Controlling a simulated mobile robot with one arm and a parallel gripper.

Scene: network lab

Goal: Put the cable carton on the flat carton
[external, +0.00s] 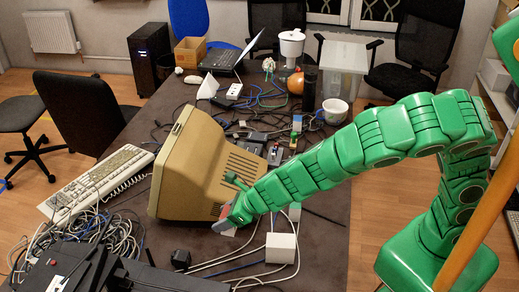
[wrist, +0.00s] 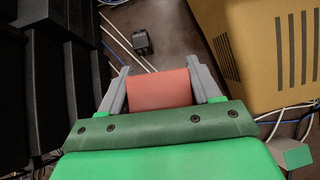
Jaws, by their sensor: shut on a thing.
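My gripper (wrist: 158,74) is shut on a small red box-like thing (wrist: 158,90), which sits between both fingers in the wrist view. I take it for the cable carton, but its label and far side are hidden. In the external view, my gripper (external: 228,217) is low in front of the beige monitor, close to the table, with a little red showing at its tip. I cannot tell whether the held thing touches the table. No flat carton can be made out for sure; an open brown cardboard box (external: 189,54) stands at the far end of the table.
The beige monitor (external: 199,170) stands close beside my gripper; its casing fills the wrist view's upper right (wrist: 258,50). A small black block (wrist: 142,41) and white cables lie ahead. Black equipment (external: 170,277) is at the near left, a white box (external: 281,248) to the right.

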